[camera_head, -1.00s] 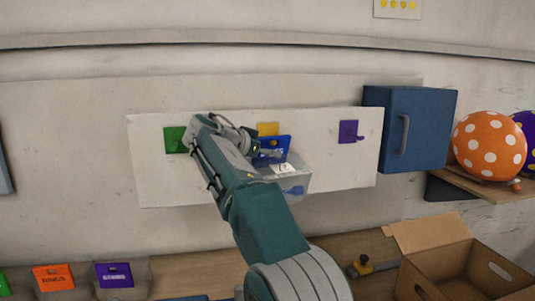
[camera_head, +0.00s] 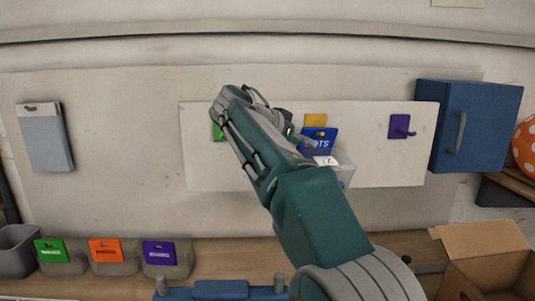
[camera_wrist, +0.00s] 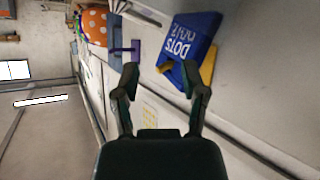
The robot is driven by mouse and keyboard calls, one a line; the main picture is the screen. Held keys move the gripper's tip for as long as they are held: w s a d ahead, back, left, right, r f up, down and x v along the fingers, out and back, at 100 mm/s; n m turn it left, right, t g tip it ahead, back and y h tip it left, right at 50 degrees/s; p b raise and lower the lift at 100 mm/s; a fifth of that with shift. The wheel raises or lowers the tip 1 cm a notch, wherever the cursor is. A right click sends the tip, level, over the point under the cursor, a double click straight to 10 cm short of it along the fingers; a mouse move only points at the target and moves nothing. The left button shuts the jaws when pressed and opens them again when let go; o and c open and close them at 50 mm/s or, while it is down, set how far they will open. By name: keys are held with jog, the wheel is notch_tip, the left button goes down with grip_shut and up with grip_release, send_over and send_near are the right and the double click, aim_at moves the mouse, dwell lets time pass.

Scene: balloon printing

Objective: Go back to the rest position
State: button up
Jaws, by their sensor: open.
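My gripper (camera_wrist: 160,82) is open and empty in the wrist view, its two dark fingers spread. In the head view my teal and grey arm reaches up to the white wall board (camera_head: 385,165), and its end is mostly hidden behind the wrist. A blue DOTS pouch (camera_head: 318,141) hangs at the yellow plate (camera_head: 316,120) on the board, just right of my arm's end. It also shows in the wrist view (camera_wrist: 187,45), beyond the right finger, apart from it as far as I can tell. A clear bag or box (camera_head: 347,170) shows below the pouch.
A purple hook plate (camera_head: 399,126) and a blue cabinet (camera_head: 478,125) are to the right. An open cardboard box (camera_head: 482,240) stands at lower right. Green (camera_head: 60,251), orange (camera_head: 106,250) and purple (camera_head: 159,253) labelled bins line the bench at lower left. A grey pad (camera_head: 46,138) hangs at left.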

jog(key=s+d+f+n+y, duration=0.3)
jog(key=s+d+n, duration=0.15)
jog(key=s, duration=0.35)
jog(key=s+f+n+y, duration=0.2)
jog(key=s+f+y, duration=0.1)
jog(key=s+f, duration=0.8)
jog(key=s+f+n+g+y, duration=0.1)
jog(key=s+f+n+y, duration=0.2)
jog(key=s+f, duration=0.8)
jog(key=s+y, duration=0.1)
jog(key=s, duration=0.4)
jog(key=shift+y, duration=0.3)
jog(key=shift+n, duration=0.25)
